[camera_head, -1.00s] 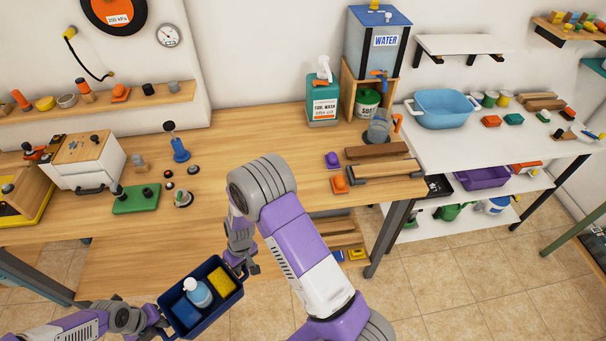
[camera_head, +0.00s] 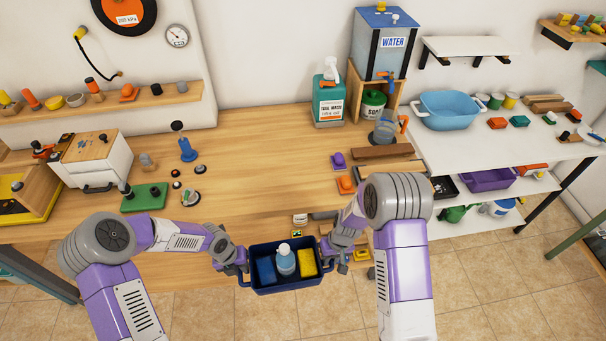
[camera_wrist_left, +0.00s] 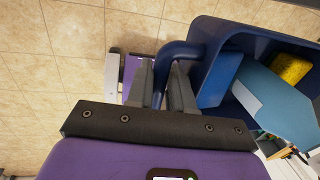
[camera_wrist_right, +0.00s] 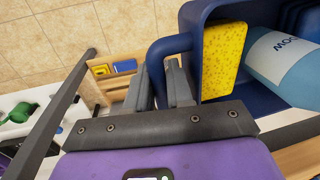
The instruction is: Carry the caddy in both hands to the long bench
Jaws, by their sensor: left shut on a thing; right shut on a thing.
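The dark blue caddy (camera_head: 288,289) is held level in the air in front of the long wooden bench's (camera_head: 262,150) front edge. It holds a blue sponge (camera_head: 265,270), a light blue bottle (camera_head: 285,262) and a yellow sponge (camera_head: 307,262). My left gripper (camera_head: 241,268) is shut on the caddy's left handle (camera_wrist_left: 181,50). My right gripper (camera_head: 328,258) is shut on its right handle (camera_wrist_right: 166,48). The bottle also shows in the right wrist view (camera_wrist_right: 285,62).
The bench's front middle is clear. An orange item (camera_head: 346,184), a purple item (camera_head: 338,160) and wooden bars (camera_head: 384,152) lie at right. A soap jug (camera_head: 328,98) and water tank (camera_head: 382,45) stand behind.

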